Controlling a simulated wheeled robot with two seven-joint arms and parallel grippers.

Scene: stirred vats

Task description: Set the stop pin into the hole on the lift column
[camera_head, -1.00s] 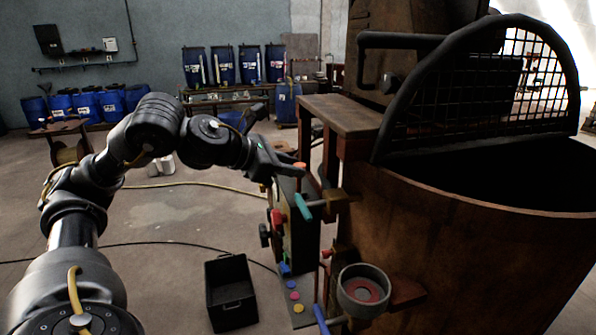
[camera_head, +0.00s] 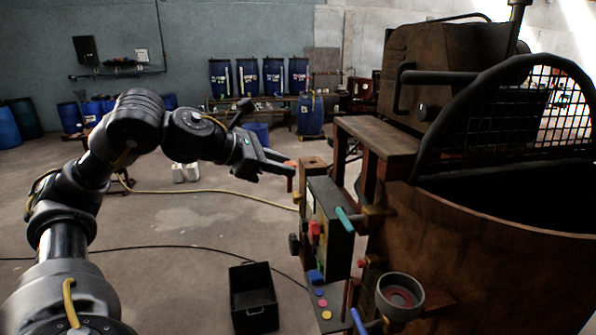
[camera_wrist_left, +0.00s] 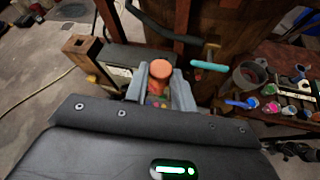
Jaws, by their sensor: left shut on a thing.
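My left gripper (camera_head: 288,166) is shut on the orange-red stop pin (camera_head: 291,165). In the left wrist view the pin's round orange head (camera_wrist_left: 160,69) stands up between the grey fingers (camera_wrist_left: 158,84); its lower part is hidden. A brown square post (camera_head: 313,172), which looks like the lift column, stands just right of the fingertips in the head view. In the left wrist view the post (camera_wrist_left: 82,47) lies left of the fingers, with a dark spot on its end that may be the hole. Pin and post look apart. My right gripper is not in view.
A control box (camera_head: 331,225) with coloured knobs stands beside the post. A large rusty vat (camera_head: 470,250) with a mesh guard (camera_head: 525,110) fills the right. A teal-handled valve (camera_head: 352,218) sticks out near the box. A black crate (camera_head: 253,298) is on the floor; the floor at left is open.

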